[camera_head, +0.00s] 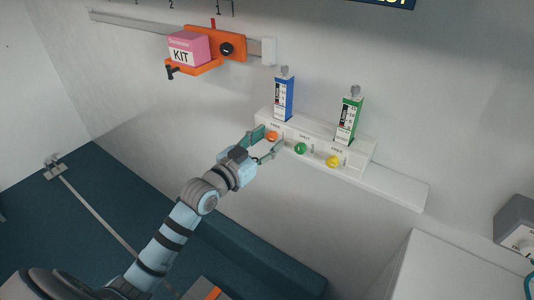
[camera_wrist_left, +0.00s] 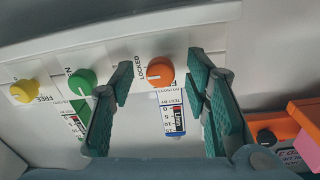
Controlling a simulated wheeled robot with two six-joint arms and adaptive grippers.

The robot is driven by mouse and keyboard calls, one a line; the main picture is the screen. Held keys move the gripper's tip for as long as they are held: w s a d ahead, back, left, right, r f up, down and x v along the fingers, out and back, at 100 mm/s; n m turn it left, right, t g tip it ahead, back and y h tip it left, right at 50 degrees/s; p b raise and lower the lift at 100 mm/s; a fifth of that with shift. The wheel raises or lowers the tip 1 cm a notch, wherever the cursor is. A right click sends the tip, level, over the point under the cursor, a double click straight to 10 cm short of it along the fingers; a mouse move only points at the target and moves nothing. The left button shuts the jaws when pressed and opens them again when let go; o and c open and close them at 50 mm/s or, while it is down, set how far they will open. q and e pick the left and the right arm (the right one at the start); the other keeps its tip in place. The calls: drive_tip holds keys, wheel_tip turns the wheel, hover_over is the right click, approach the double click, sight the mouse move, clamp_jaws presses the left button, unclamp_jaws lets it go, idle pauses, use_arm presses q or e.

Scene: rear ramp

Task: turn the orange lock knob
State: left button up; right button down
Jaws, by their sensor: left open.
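The orange lock knob (camera_head: 271,136) is the leftmost of three round knobs on a white wall panel (camera_head: 318,150) in the head view. In the left wrist view the orange knob (camera_wrist_left: 160,72) shows between my fingers, with the word LOCKED printed beside it. My left gripper (camera_head: 267,145) is open at the panel. In the wrist view its green fingertips (camera_wrist_left: 160,80) stand on either side of the knob, with a gap visible on both sides. I cannot tell how deep the fingers reach. My right gripper is not in view.
A green knob (camera_head: 300,148) and a yellow knob (camera_head: 333,161) sit to the right. A blue device (camera_head: 284,98) and a green device (camera_head: 350,118) stand on the panel. An orange rail carriage (camera_head: 229,46) holds a pink kit box (camera_head: 188,48) at upper left.

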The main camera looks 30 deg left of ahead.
use_arm(q)
drive_tip(key=shift+w+r, duration=0.1)
drive_tip(key=shift+r, duration=0.1)
clamp_jaws()
